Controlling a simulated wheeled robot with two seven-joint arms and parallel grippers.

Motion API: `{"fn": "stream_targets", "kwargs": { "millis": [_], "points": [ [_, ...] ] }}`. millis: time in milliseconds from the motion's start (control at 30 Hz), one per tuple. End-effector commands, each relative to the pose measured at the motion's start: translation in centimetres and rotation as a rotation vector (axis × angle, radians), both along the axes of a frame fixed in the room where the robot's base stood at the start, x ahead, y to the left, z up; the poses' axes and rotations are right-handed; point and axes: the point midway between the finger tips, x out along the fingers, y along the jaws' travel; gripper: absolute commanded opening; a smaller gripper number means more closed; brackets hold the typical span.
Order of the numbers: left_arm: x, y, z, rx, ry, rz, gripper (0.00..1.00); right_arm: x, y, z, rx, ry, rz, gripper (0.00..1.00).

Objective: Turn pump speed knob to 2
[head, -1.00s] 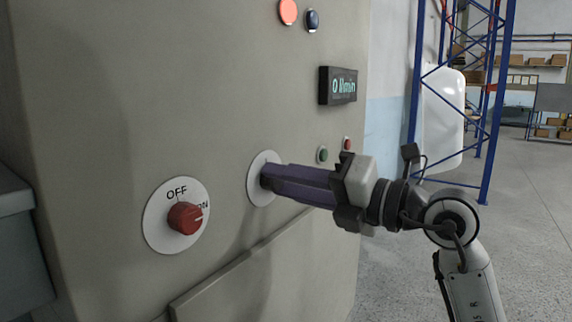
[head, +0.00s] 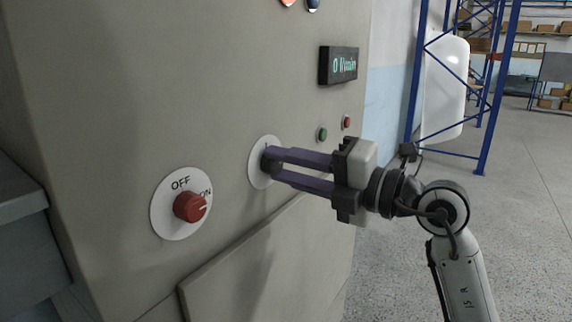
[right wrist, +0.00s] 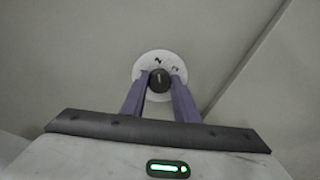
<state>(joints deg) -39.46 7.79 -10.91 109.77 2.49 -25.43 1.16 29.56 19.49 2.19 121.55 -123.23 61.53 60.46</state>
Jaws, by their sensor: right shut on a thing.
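The pump speed knob is a small dark knob (right wrist: 160,80) on a round white dial plate (head: 256,172) on the panel front. In the right wrist view it sits between the two purple fingers, with a few dark marks on the plate above it, too small to read surely. My right gripper (head: 273,160) is shut on the knob, its fingers one above the other in the head view. In the head view the fingertips hide most of the knob. My left gripper is not in view.
A red knob (head: 189,207) on an OFF/ON dial is left of the pump dial, its white mark toward ON. A display (head: 338,66) reading about 0 l/min is above right. Green (head: 322,134) and red (head: 346,122) buttons are close by. Blue shelving (head: 409,100) stands behind.

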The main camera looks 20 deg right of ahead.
Motion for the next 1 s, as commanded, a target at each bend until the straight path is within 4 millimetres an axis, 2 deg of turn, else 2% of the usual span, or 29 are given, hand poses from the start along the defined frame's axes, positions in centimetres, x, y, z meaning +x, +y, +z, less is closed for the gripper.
{"fn": "stream_targets", "kwargs": {
  "millis": [67,100,200,567,1000],
  "points": [
    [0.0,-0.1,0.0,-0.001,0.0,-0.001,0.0,0.0,0.0,0.0,0.0,0.0,-0.001,0.05],
    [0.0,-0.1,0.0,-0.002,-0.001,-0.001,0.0,0.0,0.0,0.0,-0.001,-0.001,-0.001,0.32],
    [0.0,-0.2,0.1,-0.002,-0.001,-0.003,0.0,0.0,0.0,0.0,-0.001,-0.001,-0.001,0.46],
    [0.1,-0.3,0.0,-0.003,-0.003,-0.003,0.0,-0.4,-0.4,-0.1,-0.002,-0.001,-0.002,0.46],
    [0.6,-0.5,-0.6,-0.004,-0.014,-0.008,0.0,-6.5,-5.2,-0.2,-0.003,0.001,-0.003,0.46]
  ]
}}
